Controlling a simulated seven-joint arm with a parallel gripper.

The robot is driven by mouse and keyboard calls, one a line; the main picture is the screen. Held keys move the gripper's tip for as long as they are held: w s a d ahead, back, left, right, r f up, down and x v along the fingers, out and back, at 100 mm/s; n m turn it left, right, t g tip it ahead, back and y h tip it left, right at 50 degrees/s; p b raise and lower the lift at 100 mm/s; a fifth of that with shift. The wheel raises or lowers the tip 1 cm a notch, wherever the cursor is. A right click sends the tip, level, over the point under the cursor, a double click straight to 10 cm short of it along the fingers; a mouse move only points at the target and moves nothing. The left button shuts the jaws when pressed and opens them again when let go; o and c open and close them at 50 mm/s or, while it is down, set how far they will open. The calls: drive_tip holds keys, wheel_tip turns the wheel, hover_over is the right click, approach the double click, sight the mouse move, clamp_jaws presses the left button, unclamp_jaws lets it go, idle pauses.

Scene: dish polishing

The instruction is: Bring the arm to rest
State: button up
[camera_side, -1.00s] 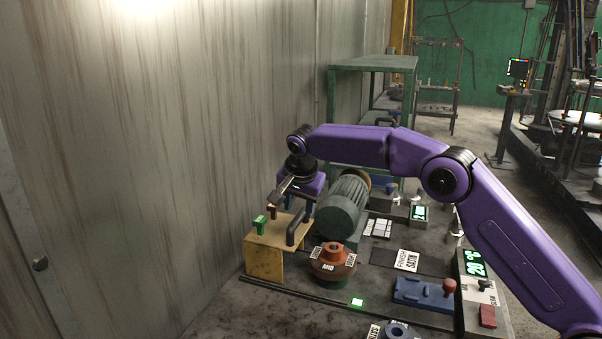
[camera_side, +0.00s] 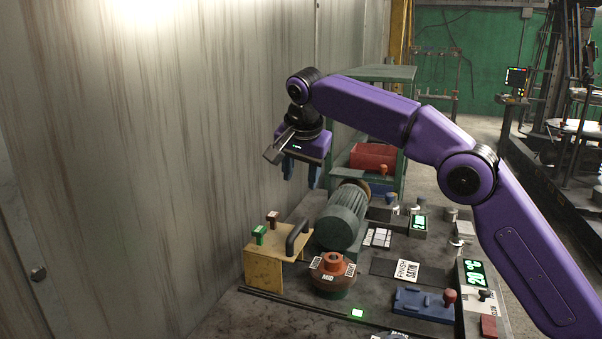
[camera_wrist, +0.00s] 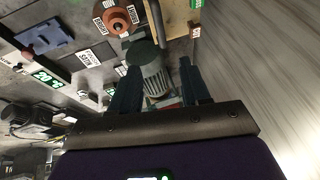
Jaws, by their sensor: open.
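My gripper (camera_side: 301,172) hangs from the purple arm above the back left of the bench, with its fingers pointing down. Its two dark blue fingers stand apart with nothing between them. They also show in the wrist view, where the gripper (camera_wrist: 160,80) is empty over the motor. The grey-green motor (camera_side: 342,217) lies on the bench to the lower right of the gripper. The yellow stand (camera_side: 264,268) with a black handle, a green block (camera_side: 259,234) and a red-brown block (camera_side: 272,218) is below the gripper, apart from it.
The metal wall (camera_side: 180,170) is to the left. A blue fixture (camera_side: 424,304) with a red knob is at the right. A green shelf (camera_side: 372,73) with a red bin (camera_side: 373,157) stands behind.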

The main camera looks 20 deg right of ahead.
idle(0.4)
drive_tip(key=s+d+f+n+g+y, duration=0.1)
drive_tip(key=s+d+f+n, duration=0.15)
drive_tip(key=s+n, duration=0.55)
drive_tip(key=s+d+f+n+g+y, duration=0.1)
drive_tip(key=s+f+n, duration=0.25)
drive_tip(key=s, duration=0.85)
drive_tip(key=s+d+f+n, duration=0.3)
drive_tip(key=s+d, duration=0.2)
drive_tip(key=s, duration=0.3)
drive_tip(key=s+d+f+n+g, duration=0.1)
drive_tip(key=s+d+f+n, duration=0.2)
drive_tip(key=s, duration=0.5)
drive_tip(key=s+d+f+n+g, duration=0.1)
drive_tip(key=s+d+f+n, duration=0.3)
drive_tip(key=s+d, duration=0.4)
drive_tip(key=shift+s, duration=0.3)
